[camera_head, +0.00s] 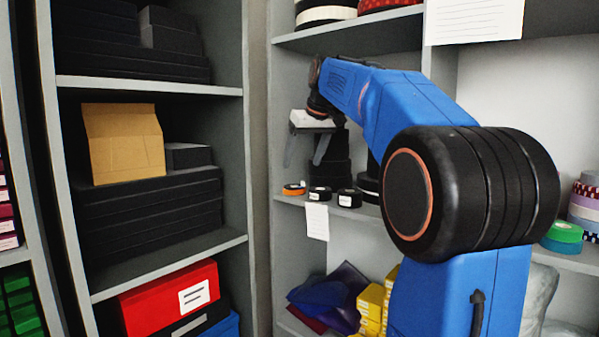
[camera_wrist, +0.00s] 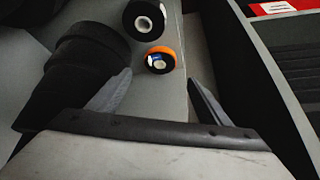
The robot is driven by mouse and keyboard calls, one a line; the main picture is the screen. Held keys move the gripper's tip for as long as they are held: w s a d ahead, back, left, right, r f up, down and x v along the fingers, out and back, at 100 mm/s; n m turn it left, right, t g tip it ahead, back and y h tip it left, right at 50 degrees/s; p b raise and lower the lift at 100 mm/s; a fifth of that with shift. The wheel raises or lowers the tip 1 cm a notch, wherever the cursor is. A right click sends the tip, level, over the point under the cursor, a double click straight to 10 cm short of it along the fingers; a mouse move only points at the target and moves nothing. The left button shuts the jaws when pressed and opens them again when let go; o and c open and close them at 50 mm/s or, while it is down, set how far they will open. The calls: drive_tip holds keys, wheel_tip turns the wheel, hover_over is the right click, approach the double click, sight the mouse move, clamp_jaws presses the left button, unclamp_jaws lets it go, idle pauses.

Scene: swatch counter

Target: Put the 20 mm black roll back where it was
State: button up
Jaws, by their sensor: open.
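My gripper (camera_head: 303,164) is open and empty, pointing down over the left end of the middle shelf; it also shows in the wrist view (camera_wrist: 158,78). Two small black rolls with white labels stand near the shelf's front edge, a left one (camera_head: 320,194) and a right one (camera_head: 349,197). The label print is too small to read, so I cannot tell which is 20 mm. An orange roll (camera_head: 294,188) lies left of them. In the wrist view the orange roll (camera_wrist: 171,58) shows beyond and between the fingertips, with one black roll (camera_wrist: 132,14) past it.
A dark stack of black rolls (camera_wrist: 88,50) stands close beside one finger. A paper note (camera_head: 317,222) hangs from the shelf edge below the small rolls. The left cabinet holds black boxes and an open cardboard box (camera_head: 125,145). Green and patterned rolls (camera_head: 562,236) stand far right.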

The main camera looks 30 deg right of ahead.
drive_tip(key=shift+v, duration=1.25)
drive_tip(key=s+a+f, duration=1.3)
drive_tip(key=s+f, duration=0.4)
drive_tip(key=s+a+f, duration=0.2)
drive_tip(key=s+f, duration=0.6)
drive_tip(key=f, duration=0.2)
drive_tip(key=s+a+f+g, duration=0.1)
drive_tip(key=s+a+f, duration=0.2)
drive_tip(key=s+f, duration=0.5)
wheel_tip(320, 180, down, 4)
drive_tip(key=shift+s+r+n, duration=0.15)
drive_tip(key=shift+s+n, duration=0.15)
drive_tip(key=shift+s, duration=0.1)
